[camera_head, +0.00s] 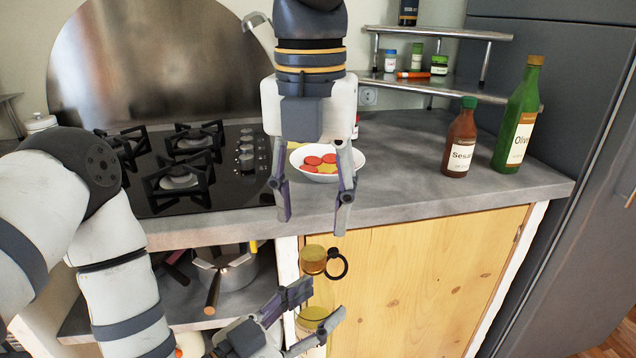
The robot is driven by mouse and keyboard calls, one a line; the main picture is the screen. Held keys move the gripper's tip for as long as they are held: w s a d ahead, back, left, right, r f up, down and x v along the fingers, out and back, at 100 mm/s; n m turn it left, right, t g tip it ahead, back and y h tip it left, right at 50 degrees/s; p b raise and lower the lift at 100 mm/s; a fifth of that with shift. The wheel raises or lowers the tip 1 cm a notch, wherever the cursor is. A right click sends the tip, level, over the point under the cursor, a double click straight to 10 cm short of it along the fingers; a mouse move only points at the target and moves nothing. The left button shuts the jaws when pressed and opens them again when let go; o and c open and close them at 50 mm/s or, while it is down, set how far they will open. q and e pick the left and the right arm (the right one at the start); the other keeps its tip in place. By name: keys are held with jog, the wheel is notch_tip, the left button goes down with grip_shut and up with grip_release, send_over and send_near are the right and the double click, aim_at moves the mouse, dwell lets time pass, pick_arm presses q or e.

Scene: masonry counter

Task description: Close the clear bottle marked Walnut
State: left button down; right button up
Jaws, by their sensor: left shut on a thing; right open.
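The clear bottle (311,315) is in front of the wooden cabinet, with yellowish contents showing. My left gripper (318,307) is shut on it from the lower left and hides part of it. I cannot read a marking on it. A tan, cork-like piece (313,260) shows above it, below my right gripper's fingertips. I cannot tell whether it is seated in the bottle's neck. My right gripper (314,218) points down, open, with its fingers spread above this piece and apart from it.
A white bowl (350,173) with red and yellow pieces stands behind my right gripper. The Sesame bottle (460,140) and green Olive bottle (517,120) stand at the counter's right. A black ring handle (344,264) is beside the cork-like piece. A pot (228,270) sits on the lower shelf.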

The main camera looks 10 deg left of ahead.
aim_at(313, 252)
notch_tip(313, 252, down, 6)
jog(key=shift+f, duration=0.2)
jog(key=shift+c, duration=0.2)
